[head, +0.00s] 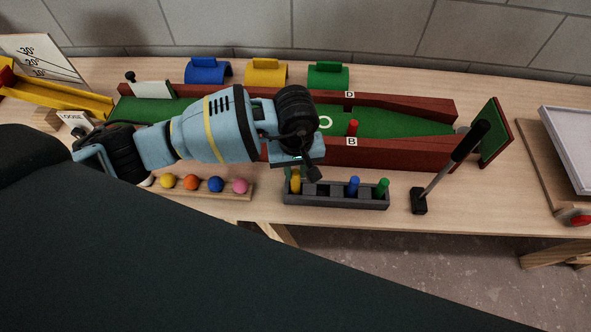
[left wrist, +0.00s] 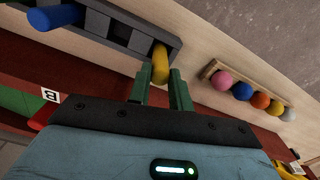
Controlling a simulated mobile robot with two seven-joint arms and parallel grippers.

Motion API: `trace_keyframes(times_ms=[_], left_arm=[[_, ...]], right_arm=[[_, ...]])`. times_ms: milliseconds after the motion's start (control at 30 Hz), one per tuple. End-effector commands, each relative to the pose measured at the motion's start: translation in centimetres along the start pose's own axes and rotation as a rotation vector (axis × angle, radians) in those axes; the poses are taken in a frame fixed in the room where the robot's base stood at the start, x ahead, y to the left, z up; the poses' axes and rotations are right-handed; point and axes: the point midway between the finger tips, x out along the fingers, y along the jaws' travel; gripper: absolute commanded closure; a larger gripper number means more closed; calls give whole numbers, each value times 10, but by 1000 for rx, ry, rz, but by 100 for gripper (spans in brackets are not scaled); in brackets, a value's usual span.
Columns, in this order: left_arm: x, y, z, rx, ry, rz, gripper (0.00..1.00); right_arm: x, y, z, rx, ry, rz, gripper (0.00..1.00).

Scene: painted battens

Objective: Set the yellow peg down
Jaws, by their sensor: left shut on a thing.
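The yellow peg (head: 295,184) is at the left end of the grey rack (head: 335,202). It also shows in the left wrist view (left wrist: 160,64). My left gripper (head: 298,171) is over that end of the rack, shut on the yellow peg; its fingers (left wrist: 162,90) are on either side of the peg's near end. The peg's far end is at the rack's end compartment; I cannot tell if it touches the bottom. My right gripper is not in view.
A blue peg (head: 354,186) and a green peg (head: 382,188) stand in the rack. A red peg (head: 352,128) stands on the green lane behind. A ball tray (head: 205,193) is left of the rack, a black-handled mallet (head: 436,185) right of it.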

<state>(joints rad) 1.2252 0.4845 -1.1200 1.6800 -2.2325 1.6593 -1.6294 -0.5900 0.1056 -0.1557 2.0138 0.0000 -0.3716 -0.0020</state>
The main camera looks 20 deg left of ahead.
Motion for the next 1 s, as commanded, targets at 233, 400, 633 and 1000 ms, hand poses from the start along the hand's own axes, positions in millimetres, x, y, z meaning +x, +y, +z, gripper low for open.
trace_keyframes(times_ms=[233, 400, 633, 1000], left_arm=[[13, 0, -1, -1, 3, 3, 100], [13, 0, -1, 0, 2, 3, 100], [17, 0, -1, 0, 2, 3, 70], [16, 0, -1, 0, 2, 3, 58]], right_arm=[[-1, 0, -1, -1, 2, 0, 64], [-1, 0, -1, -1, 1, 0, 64], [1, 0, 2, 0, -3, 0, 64], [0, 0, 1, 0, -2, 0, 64]])
